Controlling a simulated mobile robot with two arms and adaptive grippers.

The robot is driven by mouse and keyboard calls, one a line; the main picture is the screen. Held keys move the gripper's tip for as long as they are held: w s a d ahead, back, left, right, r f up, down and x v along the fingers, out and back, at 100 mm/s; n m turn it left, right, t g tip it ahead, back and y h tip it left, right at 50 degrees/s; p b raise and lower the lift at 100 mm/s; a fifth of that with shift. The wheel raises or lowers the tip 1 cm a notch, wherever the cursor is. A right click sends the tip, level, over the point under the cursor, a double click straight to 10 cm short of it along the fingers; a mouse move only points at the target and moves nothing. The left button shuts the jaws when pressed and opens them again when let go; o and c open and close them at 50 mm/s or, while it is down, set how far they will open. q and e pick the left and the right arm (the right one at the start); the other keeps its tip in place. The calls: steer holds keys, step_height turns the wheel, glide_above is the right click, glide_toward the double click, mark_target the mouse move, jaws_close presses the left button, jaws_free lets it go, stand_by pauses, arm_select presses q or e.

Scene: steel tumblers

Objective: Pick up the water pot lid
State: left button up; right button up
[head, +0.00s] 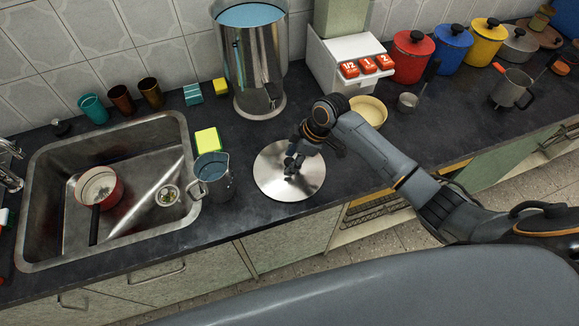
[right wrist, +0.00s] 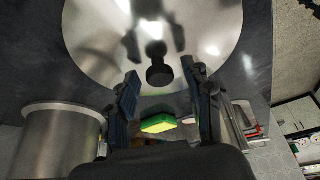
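The water pot lid (head: 272,180) is a round shiny steel disc lying on the dark counter in front of the steel water pot (head: 253,75). In the right wrist view the lid (right wrist: 95,40) fills the upper middle, with its black knob (right wrist: 159,76) between and just beyond my fingertips. My right gripper (head: 297,160) is above the lid, pointing down; its two fingers (right wrist: 161,85) are apart, with a visible gap to the knob on both sides. In the head view the gripper partly hides the knob. My left gripper is not in view.
A steel jug (head: 215,180) stands left of the lid, beside a yellow sponge (head: 208,141). A cream bowl (head: 369,110) and a white box (head: 345,58) with red buttons are right of the pot. The sink (head: 60,160) is at left; the counter's front edge is close to the lid.

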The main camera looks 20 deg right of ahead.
jaws_close()
steer(key=shift+r, duration=0.1)
